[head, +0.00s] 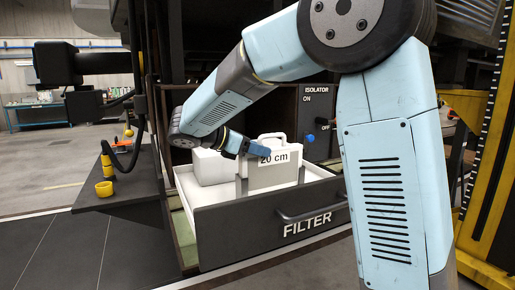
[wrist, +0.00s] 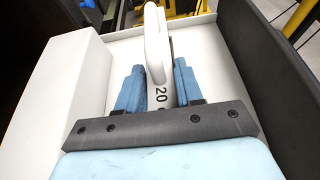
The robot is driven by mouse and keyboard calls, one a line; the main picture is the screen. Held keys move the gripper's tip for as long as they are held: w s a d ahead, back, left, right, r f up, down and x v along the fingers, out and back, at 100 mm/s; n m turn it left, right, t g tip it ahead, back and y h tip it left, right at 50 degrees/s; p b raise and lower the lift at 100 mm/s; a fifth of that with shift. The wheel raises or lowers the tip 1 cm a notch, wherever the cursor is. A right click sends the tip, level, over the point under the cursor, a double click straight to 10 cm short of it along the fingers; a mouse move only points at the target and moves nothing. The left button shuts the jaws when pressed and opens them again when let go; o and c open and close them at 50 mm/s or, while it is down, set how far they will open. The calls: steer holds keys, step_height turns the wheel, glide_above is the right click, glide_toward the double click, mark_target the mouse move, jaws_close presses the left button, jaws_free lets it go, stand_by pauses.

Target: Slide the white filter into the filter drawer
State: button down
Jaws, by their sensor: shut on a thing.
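The white filter (head: 275,167) is a thin upright panel with a top handle and a "20 cm" label. My gripper (head: 247,149) is shut on it. In the wrist view, the gripper's blue fingers (wrist: 159,88) lie on either side of the filter's white handle end (wrist: 156,45). The filter drawer (head: 250,228) is pulled out, with a dark front marked "FILTER" and a white inside. The filter stands within the drawer's outline, to the right of a white block (head: 212,167). Its lower edge is hidden, so I cannot tell whether it touches the drawer floor.
The dark isolator panel (head: 318,105) with a blue knob (head: 310,138) is behind the drawer. A side shelf (head: 120,185) with a yellow cup (head: 104,188) is at left. A yellow frame (head: 485,190) stands at right. The drawer's dark wall (wrist: 262,75) is close on the gripper's right.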

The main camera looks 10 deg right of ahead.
steer(key=shift+f, duration=1.1)
steer(key=c, duration=0.6)
jaws_free()
steer(key=shift+c, duration=0.2)
steer(key=v, duration=1.3)
steer(key=shift+a, duration=0.4)
steer(key=shift+s, duration=0.1)
